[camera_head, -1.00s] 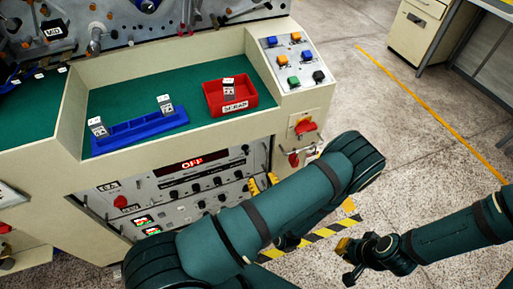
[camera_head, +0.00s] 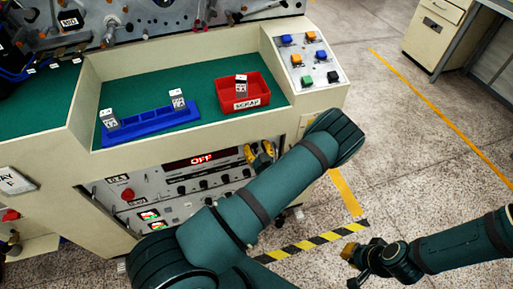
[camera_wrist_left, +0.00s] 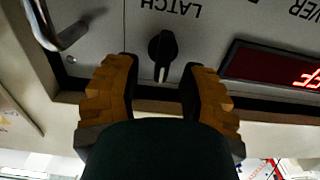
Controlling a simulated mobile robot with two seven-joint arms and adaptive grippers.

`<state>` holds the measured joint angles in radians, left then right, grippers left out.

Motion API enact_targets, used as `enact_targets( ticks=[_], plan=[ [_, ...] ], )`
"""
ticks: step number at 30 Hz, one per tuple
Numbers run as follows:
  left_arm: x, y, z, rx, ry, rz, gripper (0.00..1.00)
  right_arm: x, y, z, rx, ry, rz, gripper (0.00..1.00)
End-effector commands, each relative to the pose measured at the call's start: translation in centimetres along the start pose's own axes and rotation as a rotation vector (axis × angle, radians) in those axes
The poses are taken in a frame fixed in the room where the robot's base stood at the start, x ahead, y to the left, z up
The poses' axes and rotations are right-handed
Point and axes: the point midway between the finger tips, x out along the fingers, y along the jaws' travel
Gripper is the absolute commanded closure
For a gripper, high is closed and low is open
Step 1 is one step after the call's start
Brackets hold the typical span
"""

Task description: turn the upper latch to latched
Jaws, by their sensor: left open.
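The upper latch is a black knob (camera_wrist_left: 162,55) with a white pointer mark, on a grey panel beneath an upside-down LATCH label (camera_wrist_left: 170,8) in the left wrist view. Its pointer mark faces the bottom of that view. My left gripper (camera_wrist_left: 160,82) is open, with one yellow-brown finger on each side of the knob and gaps visible between. In the head view my left gripper (camera_head: 260,157) is at the panel, right of the red OFF display (camera_head: 195,159); the knob is hidden there. My right gripper (camera_head: 354,263) hangs over the floor; its opening is unclear.
A metal handle (camera_wrist_left: 52,30) juts out near the knob in the left wrist view. Above the panel, the green worktop holds a blue rack (camera_head: 150,126) and a red scrap bin (camera_head: 250,97). A button box (camera_head: 310,62) stands at right. Open floor lies right of the machine.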

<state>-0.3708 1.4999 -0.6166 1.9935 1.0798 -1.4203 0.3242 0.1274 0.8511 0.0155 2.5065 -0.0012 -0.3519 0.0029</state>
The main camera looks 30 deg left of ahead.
Motion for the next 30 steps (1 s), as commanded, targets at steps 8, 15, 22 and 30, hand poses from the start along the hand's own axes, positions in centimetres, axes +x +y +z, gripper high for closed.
enact_targets(
  ticks=[8,15,22,30],
  plan=[
    [0.07,0.01,0.00,0.000,0.000,0.000,0.59,0.00,0.00,-0.01,0.000,0.000,0.000,1.00],
    [0.04,0.01,0.01,0.000,-0.001,0.000,1.00,0.00,0.00,-0.01,0.000,0.000,0.000,1.00],
    [0.06,0.00,0.01,-0.003,0.000,0.000,1.00,0.03,0.01,0.00,0.000,0.000,0.000,1.00],
    [0.07,-0.18,0.13,-0.078,-0.001,-0.001,1.00,0.53,0.20,-0.04,0.000,0.002,0.000,1.00]
  ],
)
